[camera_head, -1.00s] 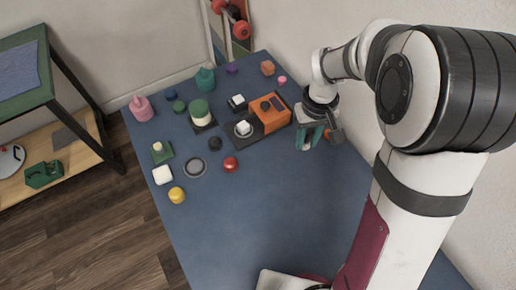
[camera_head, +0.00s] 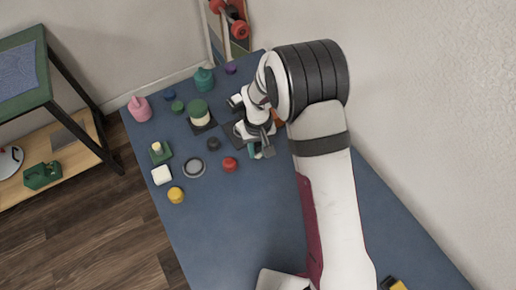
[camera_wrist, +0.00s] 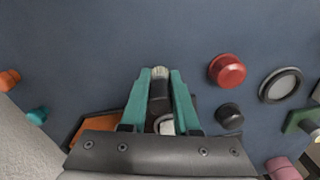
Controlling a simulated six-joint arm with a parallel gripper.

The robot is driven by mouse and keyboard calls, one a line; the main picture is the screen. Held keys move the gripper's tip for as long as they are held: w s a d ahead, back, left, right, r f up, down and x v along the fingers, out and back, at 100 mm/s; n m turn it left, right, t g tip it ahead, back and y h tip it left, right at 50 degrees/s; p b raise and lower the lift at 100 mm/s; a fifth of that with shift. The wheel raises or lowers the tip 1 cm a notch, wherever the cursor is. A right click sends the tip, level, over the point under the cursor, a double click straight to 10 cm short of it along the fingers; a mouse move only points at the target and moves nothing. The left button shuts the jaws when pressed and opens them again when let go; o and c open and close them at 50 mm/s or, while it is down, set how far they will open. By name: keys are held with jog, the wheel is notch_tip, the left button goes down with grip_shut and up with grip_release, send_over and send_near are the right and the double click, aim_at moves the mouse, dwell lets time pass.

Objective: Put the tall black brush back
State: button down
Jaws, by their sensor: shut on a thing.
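The tall black brush (camera_wrist: 158,100) stands between the teal fingers in the wrist view, its pale bristle tip towards the top of the picture. My gripper (camera_wrist: 160,78) is shut on it. In the head view my gripper (camera_head: 255,151) is over the table, and the brush cannot be made out there. An orange block (camera_wrist: 98,126) lies below and left of the fingers in the wrist view, partly hidden by the gripper body. In the head view only a sliver of that block (camera_head: 279,119) shows beside my arm. Whether the brush touches anything beneath is hidden.
The blue table (camera_head: 235,225) is clear towards the front.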

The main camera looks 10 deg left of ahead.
aim_at(258, 144)
jog(key=c, duration=0.7)
grip_release()
jog(key=shift+f, duration=0.1)
jog(key=shift+o, duration=0.2)
notch_tip(258, 144, up, 11)
jog(key=shift+r, duration=0.65)
jog(key=shift+d+r, duration=0.15)
jog(key=shift+r, duration=0.05)
jog(key=s+d+r+m+y, duration=0.1)
jog(key=s+d+r+m, duration=0.75)
jog(key=s+d, duration=0.6)
jog(key=s+d+m, duration=0.1)
jog(key=s+m, duration=0.1)
jog(key=s, duration=0.7)
jog(key=shift+d+r+y, duration=0.15)
jog(key=shift+d+y, duration=0.25)
